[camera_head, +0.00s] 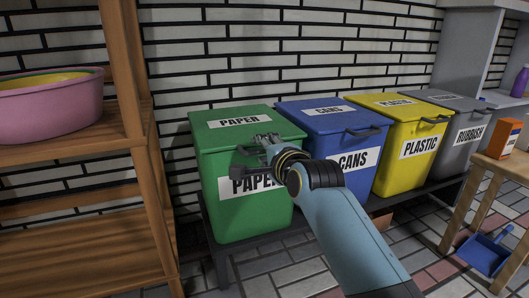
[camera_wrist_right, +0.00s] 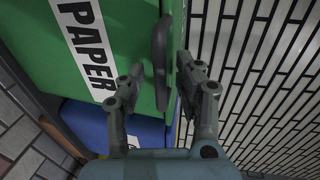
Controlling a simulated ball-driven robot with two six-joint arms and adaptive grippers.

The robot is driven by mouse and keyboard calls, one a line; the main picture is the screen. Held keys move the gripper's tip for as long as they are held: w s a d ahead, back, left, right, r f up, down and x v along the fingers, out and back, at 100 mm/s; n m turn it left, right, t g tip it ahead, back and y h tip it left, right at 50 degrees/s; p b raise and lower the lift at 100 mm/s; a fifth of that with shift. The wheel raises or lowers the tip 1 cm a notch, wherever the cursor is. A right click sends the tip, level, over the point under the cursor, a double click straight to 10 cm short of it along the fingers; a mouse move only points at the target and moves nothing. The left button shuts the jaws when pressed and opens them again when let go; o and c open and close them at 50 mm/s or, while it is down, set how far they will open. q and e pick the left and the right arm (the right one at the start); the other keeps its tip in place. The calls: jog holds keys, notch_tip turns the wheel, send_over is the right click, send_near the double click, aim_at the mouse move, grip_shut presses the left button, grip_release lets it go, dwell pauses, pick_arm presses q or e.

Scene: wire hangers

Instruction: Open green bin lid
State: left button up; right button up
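The green bin (camera_head: 225,200) marked PAPER stands at the left end of the row, and its green lid (camera_head: 215,132) lies shut on top. A dark handle (camera_head: 246,150) sticks out from the lid's front edge. My right gripper (camera_head: 262,142) is at this front edge, covering part of it and of the front label. In the right wrist view the gripper (camera_wrist_right: 161,66) is open, with the dark handle (camera_wrist_right: 161,45) between its fingers, apart from both as far as I can tell. The green bin front (camera_wrist_right: 120,30) shows beside it. My left gripper is not in view.
A blue CANS bin (camera_head: 320,125), a yellow PLASTIC bin (camera_head: 400,170) and a grey RUBBISH bin (camera_head: 462,135) stand to the right. A wooden shelf (camera_head: 80,220) with a pink tub (camera_head: 50,110) is close on the left. A brick wall (camera_head: 250,60) is behind.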

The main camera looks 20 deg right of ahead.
jog(key=shift+c, duration=0.4)
grip_shut()
jog(key=shift+f, duration=0.1)
